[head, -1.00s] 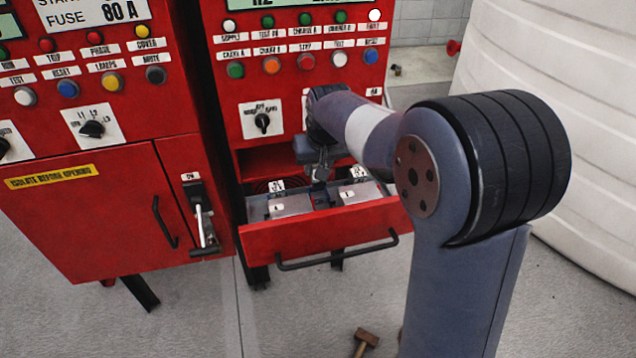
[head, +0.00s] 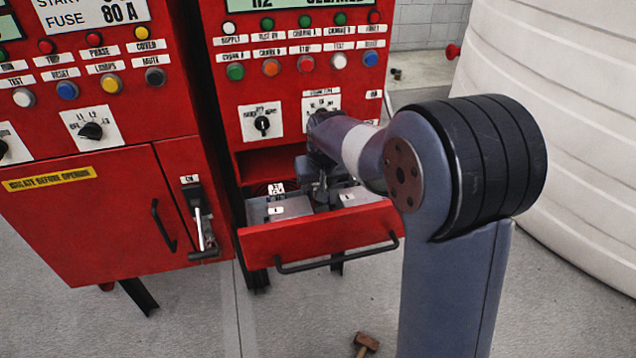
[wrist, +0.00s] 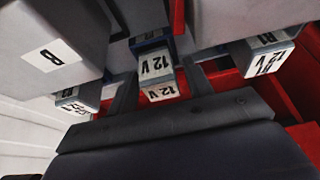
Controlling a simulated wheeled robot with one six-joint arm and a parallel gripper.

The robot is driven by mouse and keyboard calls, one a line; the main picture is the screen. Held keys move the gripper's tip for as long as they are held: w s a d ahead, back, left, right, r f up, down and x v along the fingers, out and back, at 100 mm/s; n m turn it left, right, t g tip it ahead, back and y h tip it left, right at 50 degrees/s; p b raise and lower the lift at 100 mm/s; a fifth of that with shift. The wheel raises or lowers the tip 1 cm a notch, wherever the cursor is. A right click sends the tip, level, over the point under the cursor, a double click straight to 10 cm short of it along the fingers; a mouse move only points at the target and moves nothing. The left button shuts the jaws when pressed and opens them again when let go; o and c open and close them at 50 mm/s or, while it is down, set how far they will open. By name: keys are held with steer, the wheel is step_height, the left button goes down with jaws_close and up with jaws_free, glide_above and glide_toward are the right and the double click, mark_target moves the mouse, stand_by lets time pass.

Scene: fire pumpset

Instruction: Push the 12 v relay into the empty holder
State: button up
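In the wrist view the 12 V relay (wrist: 158,70) is a small pale block with "12 V" on two faces. A blue part (wrist: 151,41), which looks like its holder, is right behind it between two grey blocks. I cannot tell how deep the relay sits in it. In the head view my gripper (head: 322,190) is down in the open red drawer (head: 320,236), where my arm hides the relay and the holder.
Grey blocks (wrist: 52,58) flank the relay. Other labelled relays sit at right (wrist: 268,54) and left (wrist: 78,101) in the wrist view. The drawer's front has a black handle (head: 338,260). Red cabinets stand around it, and a hammer (head: 366,342) lies on the floor.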

steer(key=shift+o, duration=0.3)
steer(key=shift+r, duration=0.5)
steer(key=p+v, duration=0.1)
steer(key=v, duration=1)
steer(key=shift+s, duration=0.2)
steer(key=shift+d, duration=0.1)
steer(key=x, duration=1.2)
steer(key=shift+w+b, duration=0.1)
steer(key=shift+b, duration=0.3)
steer(key=shift+r, duration=1.95)
steer(key=shift+f, duration=0.1)
